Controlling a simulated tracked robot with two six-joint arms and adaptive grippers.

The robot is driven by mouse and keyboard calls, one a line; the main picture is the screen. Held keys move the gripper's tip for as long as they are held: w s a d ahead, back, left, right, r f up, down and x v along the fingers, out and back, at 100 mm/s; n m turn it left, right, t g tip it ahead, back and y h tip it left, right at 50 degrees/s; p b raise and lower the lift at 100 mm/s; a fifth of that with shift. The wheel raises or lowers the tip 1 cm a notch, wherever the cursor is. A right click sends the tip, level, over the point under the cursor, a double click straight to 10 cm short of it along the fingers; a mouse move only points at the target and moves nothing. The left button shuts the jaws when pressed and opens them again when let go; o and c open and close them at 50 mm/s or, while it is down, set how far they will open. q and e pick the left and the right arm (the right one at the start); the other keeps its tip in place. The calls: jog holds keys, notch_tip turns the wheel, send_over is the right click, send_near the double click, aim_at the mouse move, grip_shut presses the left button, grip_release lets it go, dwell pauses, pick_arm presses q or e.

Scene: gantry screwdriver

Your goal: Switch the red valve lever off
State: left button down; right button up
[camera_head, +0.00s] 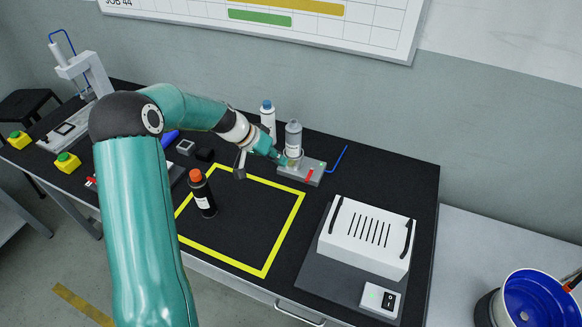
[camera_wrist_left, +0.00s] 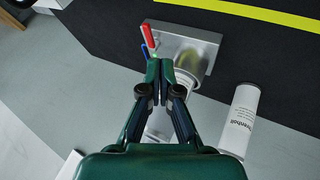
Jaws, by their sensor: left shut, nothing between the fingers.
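The red valve lever (camera_head: 310,175) is on the right part of a grey metal block (camera_head: 287,172) at the back of the black table. In the left wrist view the lever (camera_wrist_left: 148,37) stands out at the left end of the block (camera_wrist_left: 205,46). A grey bottle (camera_head: 293,135) stands on the block, left of the lever. My left gripper (camera_head: 284,160) is shut and empty beside the bottle's base. In the left wrist view its fingertips (camera_wrist_left: 159,64) appear close to the lever; I cannot tell whether they touch it.
A white bottle with a blue cap (camera_head: 268,118) stands behind my gripper. A thin blue tube (camera_head: 341,157) rises right of the block. A dark bottle with an orange cap (camera_head: 202,195) stands inside the yellow outline (camera_head: 285,235). A white slotted device (camera_head: 366,235) is at front right.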

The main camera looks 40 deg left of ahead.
aim_at(305, 178)
pick_arm(q)
jog(key=p+x, duration=0.1)
jog(key=x, duration=0.8)
jog(key=shift+w+f+p, duration=0.15)
jog(key=shift+f+p, duration=0.05)
jog(key=shift+p, duration=0.2)
jog(key=shift+d+f+b, duration=0.1)
jog(key=shift+d+b, duration=0.05)
jog(key=shift+b, duration=0.4)
jog(key=shift+n, duration=0.3)
jog(key=shift+d+b, duration=0.1)
jog(key=shift+b, duration=0.3)
